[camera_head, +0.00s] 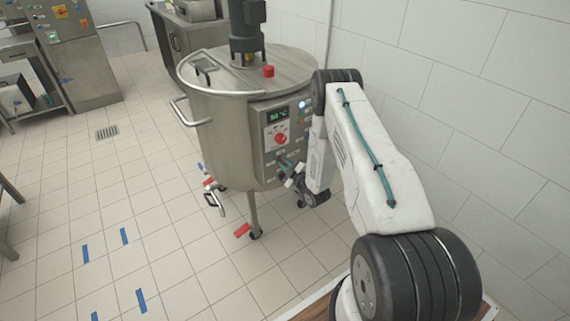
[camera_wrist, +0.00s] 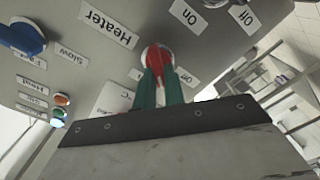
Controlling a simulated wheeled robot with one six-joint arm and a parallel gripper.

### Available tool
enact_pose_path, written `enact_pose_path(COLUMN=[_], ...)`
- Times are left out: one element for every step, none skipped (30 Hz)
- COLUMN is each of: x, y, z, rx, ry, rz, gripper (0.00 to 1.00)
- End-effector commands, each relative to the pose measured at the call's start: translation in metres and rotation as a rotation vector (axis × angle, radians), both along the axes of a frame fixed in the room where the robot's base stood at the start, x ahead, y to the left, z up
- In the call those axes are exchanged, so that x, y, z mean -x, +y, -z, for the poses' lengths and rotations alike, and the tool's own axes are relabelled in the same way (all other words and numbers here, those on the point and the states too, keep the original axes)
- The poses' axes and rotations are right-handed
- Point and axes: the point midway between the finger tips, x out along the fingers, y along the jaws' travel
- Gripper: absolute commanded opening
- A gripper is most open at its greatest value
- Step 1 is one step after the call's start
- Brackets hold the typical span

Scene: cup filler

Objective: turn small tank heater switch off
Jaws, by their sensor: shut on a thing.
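The small tank (camera_head: 225,130) is a round steel vessel with a control panel (camera_head: 268,158) on its front. My gripper (camera_head: 287,168) is at the panel's lower part in the head view. In the wrist view its green fingers (camera_wrist: 160,88) are shut on a red switch knob (camera_wrist: 158,55) beside the label "Heater" (camera_wrist: 108,24). Small labels sit around the knob, one reading "On" (camera_wrist: 185,13) above right. The fingers hide part of the knob, so its exact angle cannot be told. In the head view the arm and gripper cover the knob.
A blue knob (camera_wrist: 22,38) with "Slow" and "Fast" labels and several small lights are on the panel. A tiled wall (camera_head: 480,100) is close on the right. The floor at left is open.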

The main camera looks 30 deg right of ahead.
Motion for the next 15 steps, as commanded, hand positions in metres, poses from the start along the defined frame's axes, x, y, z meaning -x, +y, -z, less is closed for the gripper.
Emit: enact_pose_path(x=[0.0002,0.0003,0.0004,0.0004,0.0004,0.0005,0.0005,0.0005,0.0005,0.0005,0.0005,0.0005,0.0005,0.0005,0.0005], y=[0.0012,0.0014,0.0017,0.0019,0.0021,0.0024,0.0026,0.0027,0.0029,0.0031,0.0032,0.0033,0.0035,0.0035,0.0036], z=[0.0008,0.0011,0.0015,0.0019,0.0021,0.0025,0.0029,0.0032,0.0036,0.0039,0.0042,0.0047,0.0049,0.0052,0.0056], rx=[0.044,0.072,0.110,0.139,0.167,0.205,0.234,0.261,0.299,0.326,0.353,0.388,0.413,0.438,0.470], ry=[-0.001,-0.002,-0.004,-0.005,-0.006,-0.007,-0.007,-0.008,-0.009,-0.010,-0.011,-0.012,-0.013,-0.014,-0.015], rz=[-0.001,-0.001,-0.001,-0.001,-0.001,-0.001,-0.002,-0.002,-0.002,-0.002,-0.002,-0.002,-0.002,-0.002,-0.002], gripper=[0.00,0.00,0.00,0.00,0.00,0.00,0.00,0.00,0.00,0.00,0.00,0.00,0.00,0.00,0.00])
